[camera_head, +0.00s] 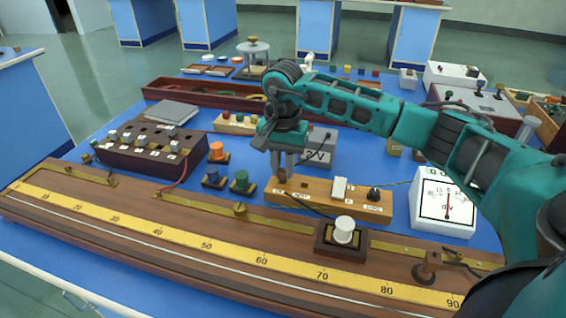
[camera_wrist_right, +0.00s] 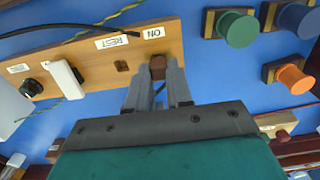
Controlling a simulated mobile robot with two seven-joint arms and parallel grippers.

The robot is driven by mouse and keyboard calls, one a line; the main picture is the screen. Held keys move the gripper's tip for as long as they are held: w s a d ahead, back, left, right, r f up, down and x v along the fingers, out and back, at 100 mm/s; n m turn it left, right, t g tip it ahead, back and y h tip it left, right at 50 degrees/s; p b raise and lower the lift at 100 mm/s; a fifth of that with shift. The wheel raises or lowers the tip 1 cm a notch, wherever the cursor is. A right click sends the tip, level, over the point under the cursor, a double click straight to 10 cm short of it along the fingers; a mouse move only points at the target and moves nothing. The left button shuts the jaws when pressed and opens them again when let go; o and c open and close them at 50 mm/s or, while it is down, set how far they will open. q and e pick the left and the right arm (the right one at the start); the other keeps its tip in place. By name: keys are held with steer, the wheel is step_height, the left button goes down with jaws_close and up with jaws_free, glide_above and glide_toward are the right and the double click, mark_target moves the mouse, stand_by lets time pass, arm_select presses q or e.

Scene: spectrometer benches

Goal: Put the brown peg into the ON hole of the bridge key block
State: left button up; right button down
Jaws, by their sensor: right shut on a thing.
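The bridge key block (camera_head: 313,198) is a long light-wood block on the blue bench, with a white lever (camera_head: 340,188) and a black knob (camera_head: 374,194). My right gripper (camera_head: 282,176) points down over the block's left end, shut on the brown peg (camera_wrist_right: 158,66). In the right wrist view, the peg is at the ON label (camera_wrist_right: 153,33), over the ON hole, which it and the fingers hide. I cannot tell how deep the peg sits. An empty square hole (camera_wrist_right: 122,66) shows by the REST label (camera_wrist_right: 112,42). My left gripper is not in view.
The long wooden scale bridge (camera_head: 150,225) lies in front, with a slider with a white knob (camera_head: 344,232). Green (camera_head: 241,182), blue (camera_head: 213,178) and orange (camera_head: 218,152) terminals stand left of the block. A white dV meter (camera_head: 440,205) stands at right.

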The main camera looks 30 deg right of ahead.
steer(key=shift+f, duration=0.45)
steer(key=c, duration=0.9)
jaws_free()
steer(key=shift+c, duration=0.2)
steer(key=shift+r, duration=0.15)
step_height(320, 180, up, 13)
steer(key=shift+p, duration=0.4)
steer(key=shift+f, duration=0.2)
